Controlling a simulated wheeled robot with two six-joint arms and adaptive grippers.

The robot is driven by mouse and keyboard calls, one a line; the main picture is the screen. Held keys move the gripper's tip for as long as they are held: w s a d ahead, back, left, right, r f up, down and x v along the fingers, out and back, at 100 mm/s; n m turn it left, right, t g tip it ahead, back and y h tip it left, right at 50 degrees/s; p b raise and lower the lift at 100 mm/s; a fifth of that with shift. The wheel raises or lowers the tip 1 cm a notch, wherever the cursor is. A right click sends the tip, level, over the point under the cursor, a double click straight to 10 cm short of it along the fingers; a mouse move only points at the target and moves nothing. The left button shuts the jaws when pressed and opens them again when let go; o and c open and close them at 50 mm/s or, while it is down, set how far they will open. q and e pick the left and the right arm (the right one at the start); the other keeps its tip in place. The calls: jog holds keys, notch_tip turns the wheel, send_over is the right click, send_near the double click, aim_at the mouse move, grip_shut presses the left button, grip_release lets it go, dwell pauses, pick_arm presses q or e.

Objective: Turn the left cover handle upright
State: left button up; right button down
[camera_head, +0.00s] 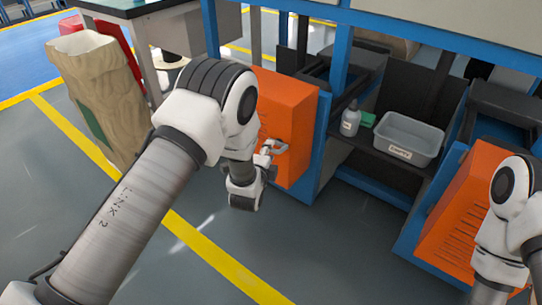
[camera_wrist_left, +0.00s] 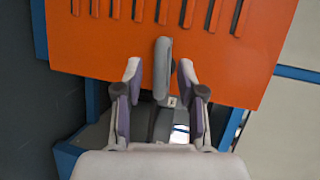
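The left cover is an orange slotted panel (camera_head: 290,102) on a blue frame in the head view. It fills the top of the left wrist view (camera_wrist_left: 100,50). Its grey handle (camera_wrist_left: 163,62) runs up and down in that picture, between the fingers of my left gripper (camera_wrist_left: 159,78). The fingers are open, with a gap visible on each side of the handle. In the head view my left gripper (camera_head: 268,150) is at the front of the left cover, and the handle there is too small to read well. My right gripper is out of view; only its arm shows at the right edge.
A second orange slotted cover (camera_head: 455,225) stands at the right. Between the covers, a shelf holds a bottle (camera_head: 350,121) and a grey labelled bin (camera_head: 407,138). A brown sack-like container (camera_head: 100,90) stands at the left. The floor before the left cover is clear.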

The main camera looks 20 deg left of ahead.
pick_arm(q)
jog(key=x, duration=0.2)
jog(key=shift+w+f, duration=0.1)
jog(key=shift+w, duration=0.2)
grip_shut()
jog(key=n+p, duration=0.1)
jog(key=n+g+p, duration=0.1)
jog(key=p, duration=0.1)
jog(key=shift+a+r+h, duration=0.1)
jog(key=shift+r+h, duration=0.15)
jog(key=shift+h, duration=0.15)
jog(key=n+g+h+p, duration=0.1)
jog(key=n+h+p, duration=0.1)
jog(key=n+p, duration=0.1)
jog(key=shift+f+p, duration=0.1)
jog(key=shift+p, duration=0.2)
jog(key=n+h+p, duration=0.1)
jog(key=n+g+h+p, duration=0.1)
jog(key=shift+s+f+n, duration=0.1)
jog(key=shift+f+n, duration=0.1)
jog(key=shift+n, duration=0.2)
jog(key=shift+n+g+h, duration=0.3)
jog(key=shift+n+h, duration=0.4)
jog(key=shift+n, duration=0.1)
jog(key=shift+d+f+n+h, duration=0.1)
jog(key=shift+d+n+h, duration=0.1)
jog(key=shift+n+h, duration=0.55)
